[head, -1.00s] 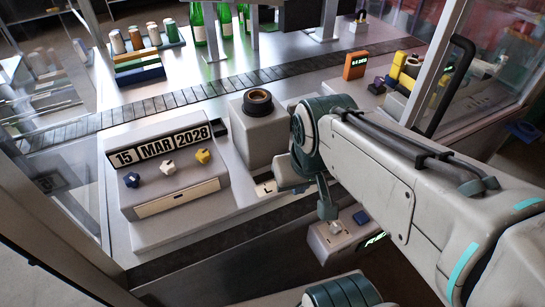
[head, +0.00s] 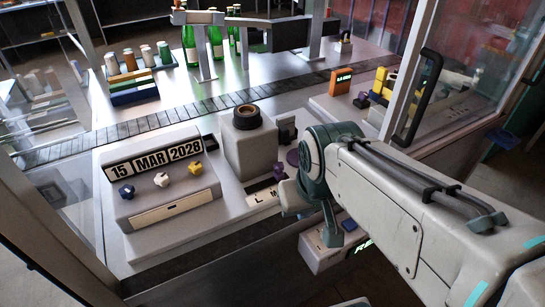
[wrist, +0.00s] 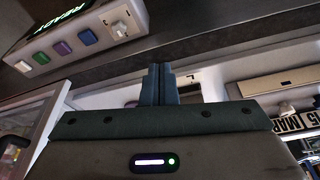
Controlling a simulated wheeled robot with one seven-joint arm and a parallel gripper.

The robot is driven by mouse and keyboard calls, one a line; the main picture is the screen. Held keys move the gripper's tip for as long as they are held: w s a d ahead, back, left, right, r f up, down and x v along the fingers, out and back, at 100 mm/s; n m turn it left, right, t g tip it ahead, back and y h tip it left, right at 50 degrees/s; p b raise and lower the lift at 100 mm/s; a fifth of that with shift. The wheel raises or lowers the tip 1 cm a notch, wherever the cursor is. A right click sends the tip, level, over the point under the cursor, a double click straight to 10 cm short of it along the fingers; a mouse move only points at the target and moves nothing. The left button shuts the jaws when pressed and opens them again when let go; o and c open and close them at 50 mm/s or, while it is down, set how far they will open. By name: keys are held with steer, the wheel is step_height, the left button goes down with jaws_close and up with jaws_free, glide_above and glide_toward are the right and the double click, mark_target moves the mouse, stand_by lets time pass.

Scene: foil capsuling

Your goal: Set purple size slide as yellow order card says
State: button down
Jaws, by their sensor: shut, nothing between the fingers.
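The purple size slide (head: 279,171) shows in the head view as a small purple knob beside a pale scale strip (head: 265,194) lettered L and M. My arm covers the strip's right end, so I cannot tell the slide's exact setting. In the wrist view my gripper (wrist: 160,70) has its two teal fingers together, with nothing between them. A strip marked L (wrist: 190,80) shows just beyond the fingertips; I cannot tell whether they touch anything. I cannot make out a yellow order card in either view.
A date block (head: 160,180) with blue, white and yellow knobs stands left of a grey pedestal (head: 248,145). A button box (wrist: 75,38) with a lit READY display and a white switch is close to my gripper. A conveyor (head: 150,122) runs behind.

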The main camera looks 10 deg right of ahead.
steer(key=c, duration=1.9)
jaws_free()
steer(key=o, duration=0.7)
steer(key=shift+w+r+b, duration=0.25)
steer(key=shift+w+r, duration=0.05)
steer(key=shift+w, duration=0.35)
steer(key=shift+w+r+b, duration=0.2)
steer(key=shift+w+r, duration=0.05)
steer(key=shift+w, duration=0.35)
steer(key=shift+o, duration=0.2)
steer(key=t+b, duration=0.1)
steer(key=b, duration=0.1)
glide_toward(279, 165)
steer(key=shift+m, duration=0.3)
steer(key=x, duration=0.8)
steer(key=shift+w, duration=0.1)
jaws_close()
